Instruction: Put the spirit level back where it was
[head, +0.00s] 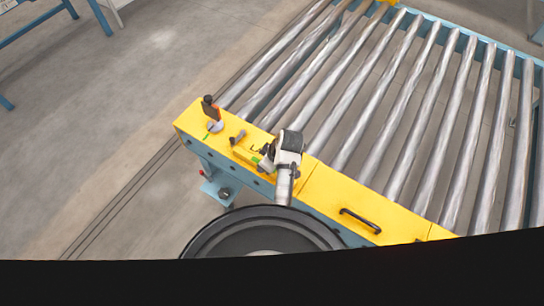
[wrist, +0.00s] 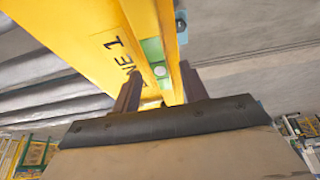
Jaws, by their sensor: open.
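My gripper (wrist: 160,92) is open, with one brown finger on each side of a narrow yellow bar with green parts, which looks like the spirit level (wrist: 168,40). A pale round spot shows on its green part. I cannot tell whether the fingers touch it. In the head view my gripper (head: 264,165) is low over the yellow cover (head: 325,190) of the roller conveyor, partly hidden by my wrist. The likely level (head: 246,155) shows there as a short yellow piece beside it. Lettering ending in "NE 1" is on the yellow surface beside the bar.
A black handle (head: 360,220) is to the right. Metal rollers (head: 375,90) lie behind; open floor is left.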

